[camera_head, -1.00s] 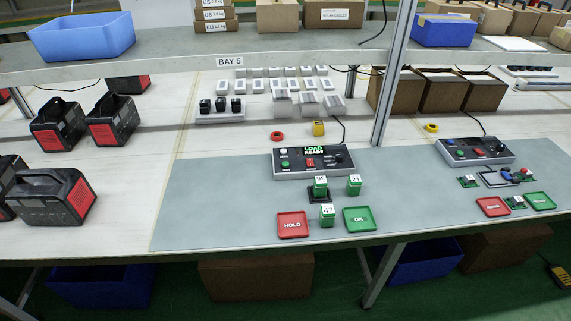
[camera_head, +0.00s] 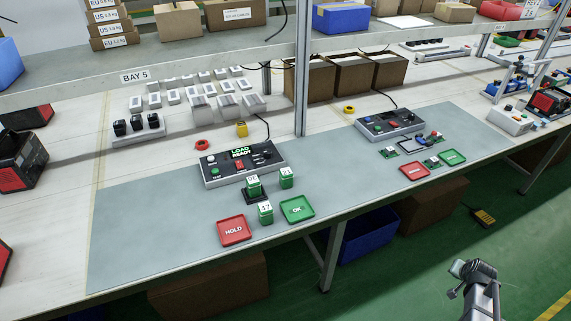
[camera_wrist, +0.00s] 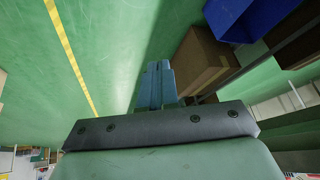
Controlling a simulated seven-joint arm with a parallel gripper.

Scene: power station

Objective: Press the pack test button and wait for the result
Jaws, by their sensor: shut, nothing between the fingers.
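The test console (camera_head: 241,162) stands on the grey bench mat. Its display reads "LOAD READY". It has a green button (camera_head: 216,174) at its left front, a white button above that, a red switch (camera_head: 240,166) in the middle and black knobs at right; the small labels are unreadable. Three green numbered packs are in front: one in a black cradle (camera_head: 256,198), one to its right (camera_head: 287,178), and number 47 (camera_head: 265,213) nearer the edge. My gripper (camera_wrist: 155,85) is shut and empty over the floor, away from the bench. My arm shows at the head view's lower right.
A red HOLD tray (camera_head: 234,230) and green OK tray (camera_head: 297,210) lie near the bench's front edge. A metal post (camera_head: 302,75) rises behind the console. A second console (camera_head: 389,123) stands to the right. A brown box (camera_wrist: 203,62) shows beside my gripper, near the floor.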

